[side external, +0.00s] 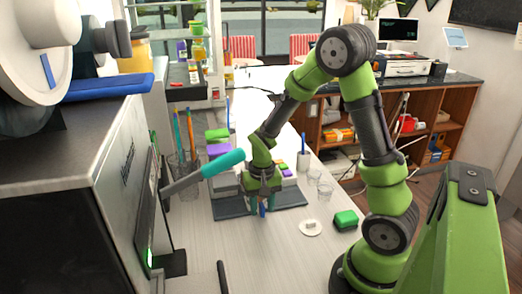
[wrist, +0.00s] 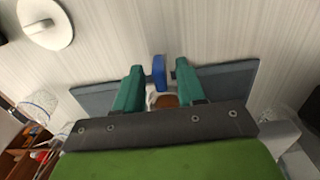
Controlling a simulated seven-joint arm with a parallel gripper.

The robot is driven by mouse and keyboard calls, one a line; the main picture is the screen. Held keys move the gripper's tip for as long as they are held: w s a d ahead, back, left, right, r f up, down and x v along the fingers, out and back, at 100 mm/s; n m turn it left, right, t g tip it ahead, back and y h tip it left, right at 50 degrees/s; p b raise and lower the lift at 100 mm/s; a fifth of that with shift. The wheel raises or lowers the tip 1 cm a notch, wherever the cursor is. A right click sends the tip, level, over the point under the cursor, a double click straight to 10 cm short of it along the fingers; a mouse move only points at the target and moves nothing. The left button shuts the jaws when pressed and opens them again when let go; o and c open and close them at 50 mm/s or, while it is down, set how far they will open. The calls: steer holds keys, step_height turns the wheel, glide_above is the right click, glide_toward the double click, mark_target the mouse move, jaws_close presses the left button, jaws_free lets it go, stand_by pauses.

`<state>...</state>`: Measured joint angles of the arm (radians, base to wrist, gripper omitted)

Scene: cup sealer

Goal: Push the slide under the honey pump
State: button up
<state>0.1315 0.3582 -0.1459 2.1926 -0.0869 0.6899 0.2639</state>
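My gripper (wrist: 158,75) points down over a dark grey flat base (side external: 232,210) on the white counter. Its two teal fingers are apart. A blue upright tab (wrist: 158,72) stands between the fingertips, with small gaps on both sides; it also shows below my gripper in the side view (side external: 262,210). I take it as the slide's handle, but the slide's body is mostly hidden. Behind the tab, a white and brown round thing (wrist: 164,100) shows partly between the fingers. Grey base plates (wrist: 228,80) lie on both sides. I cannot clearly make out the honey pump; my arm covers much of that area.
A sealing machine (side external: 90,180) with a teal-ended lever (side external: 222,163) stands at the left, the lever reaching close to my gripper. The front counter is clear.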

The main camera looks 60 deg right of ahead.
steer(key=shift+r, duration=0.1)
step_height(320, 180, up, 17)
stand_by(0.3)
steer(key=s+a+r+t, duration=0.2)
steer(key=a+r, duration=0.2)
steer(key=r, duration=0.5)
steer(key=s+a+f+n+t+y, duration=0.2)
steer(key=s+a+f+n+t, duration=0.2)
steer(key=a, duration=0.4)
steer(key=shift+s+f+n+t, duration=0.2)
steer(key=shift+s+n+t, duration=0.35)
steer(key=shift+s, duration=0.6)
